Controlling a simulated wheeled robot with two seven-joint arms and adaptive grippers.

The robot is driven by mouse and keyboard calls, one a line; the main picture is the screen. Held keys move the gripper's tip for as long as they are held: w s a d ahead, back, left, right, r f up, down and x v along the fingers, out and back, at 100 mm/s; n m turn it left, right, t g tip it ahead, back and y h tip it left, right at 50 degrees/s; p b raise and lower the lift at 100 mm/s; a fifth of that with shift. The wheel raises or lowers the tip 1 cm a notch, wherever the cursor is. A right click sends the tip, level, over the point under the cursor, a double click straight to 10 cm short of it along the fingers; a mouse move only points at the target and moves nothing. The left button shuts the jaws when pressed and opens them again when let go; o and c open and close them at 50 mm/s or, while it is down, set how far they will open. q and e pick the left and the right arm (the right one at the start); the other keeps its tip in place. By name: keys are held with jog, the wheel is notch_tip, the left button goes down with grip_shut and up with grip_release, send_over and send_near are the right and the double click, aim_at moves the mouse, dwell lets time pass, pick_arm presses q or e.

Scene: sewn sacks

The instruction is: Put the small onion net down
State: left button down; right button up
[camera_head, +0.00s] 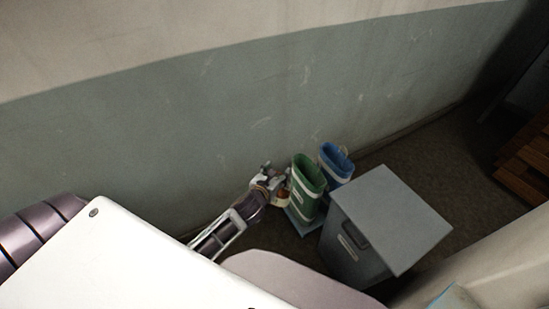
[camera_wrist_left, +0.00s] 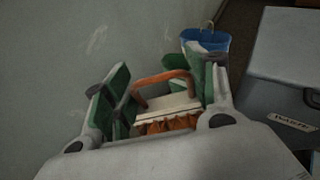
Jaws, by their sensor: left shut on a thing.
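My left gripper (camera_head: 270,181) is shut on the small onion net (camera_wrist_left: 166,125), close to the wall. In the left wrist view the net shows an orange handle, a pale band and orange-brown netting between the fingers. I cannot tell whether the net touches the sack or what is under the net. My right gripper is not in view.
A grey bin (camera_head: 390,215) with a label stands to the right. The wall (camera_head: 190,140) is close behind. Wooden slats (camera_head: 525,165) are at far right.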

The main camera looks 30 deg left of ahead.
pick_arm(q)
jog(key=shift+m+h, duration=0.3)
jog(key=shift+h, duration=0.1)
jog(key=s+f, duration=0.1)
jog(key=s+d, duration=0.1)
jog(key=s+d+f, duration=0.1)
jog(key=s, duration=0.1)
jog(key=shift+d+f, duration=0.1)
jog(key=shift+f, duration=0.2)
